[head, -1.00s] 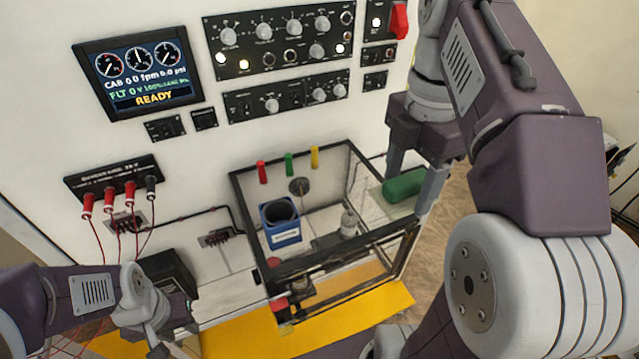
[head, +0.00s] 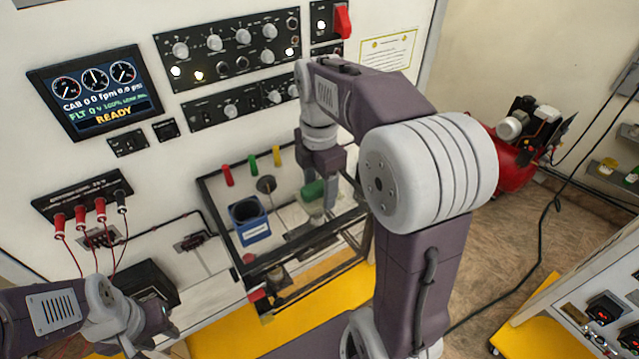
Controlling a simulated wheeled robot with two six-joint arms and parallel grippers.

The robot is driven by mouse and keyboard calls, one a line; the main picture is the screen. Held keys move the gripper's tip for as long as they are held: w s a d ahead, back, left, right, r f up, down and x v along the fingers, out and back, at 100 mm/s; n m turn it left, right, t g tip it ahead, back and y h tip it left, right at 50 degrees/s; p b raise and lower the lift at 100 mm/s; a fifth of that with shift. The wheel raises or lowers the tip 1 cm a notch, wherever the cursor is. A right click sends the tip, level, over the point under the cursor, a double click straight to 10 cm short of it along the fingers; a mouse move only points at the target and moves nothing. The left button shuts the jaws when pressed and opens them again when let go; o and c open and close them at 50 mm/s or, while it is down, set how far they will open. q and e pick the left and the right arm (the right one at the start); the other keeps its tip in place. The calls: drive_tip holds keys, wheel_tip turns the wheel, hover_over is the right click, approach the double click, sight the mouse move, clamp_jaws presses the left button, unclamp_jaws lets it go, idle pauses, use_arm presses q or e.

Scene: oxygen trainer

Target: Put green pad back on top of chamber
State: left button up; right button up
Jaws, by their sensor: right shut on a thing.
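The chamber (head: 220,227) is a clear-sided box with a black frame, standing against the white panel in the head view. The green pad (head: 311,192) is a rounded block held between the fingers of my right gripper (head: 318,198). The pad and gripper appear over the right part of the chamber; how high above it they are is hard to tell. My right arm hides the chamber's right edge and some of the pad. My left gripper (head: 158,318) is at the lower left, apart from the chamber, and its jaw opening is unclear.
Red, green and yellow tabs (head: 252,163) stand along the chamber's back. A blue container (head: 250,222) is inside it. Red and black plugs with wires (head: 100,210) are on the panel at left. A red compressor (head: 515,160) stands on the floor at right.

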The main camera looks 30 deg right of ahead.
sight(319, 182)
drive_tip(key=shift+w+f, duration=0.25)
drive_tip(key=shift+w, duration=0.3)
drive_tip(key=o, duration=1)
drive_tip(key=shift+s, duration=0.1)
drive_tip(key=shift+o, duration=0.9)
drive_tip(key=shift+s, duration=0.1)
drive_tip(key=shift+s+r, duration=0.1)
drive_tip(key=shift+s, duration=0.1)
drive_tip(key=shift+w+r, duration=0.2)
drive_tip(key=shift+r, duration=0.05)
wheel_tip(319, 182, up, 11)
drive_tip(key=shift+s+f+p, duration=0.1)
drive_tip(key=shift+f+p, duration=0.05)
drive_tip(key=shift+p, duration=0.25)
use_arm(q)
drive_tip(key=shift+w+r, duration=0.3)
drive_tip(key=shift+r, duration=0.05)
use_arm(e)
drive_tip(key=shift+r, duration=0.45)
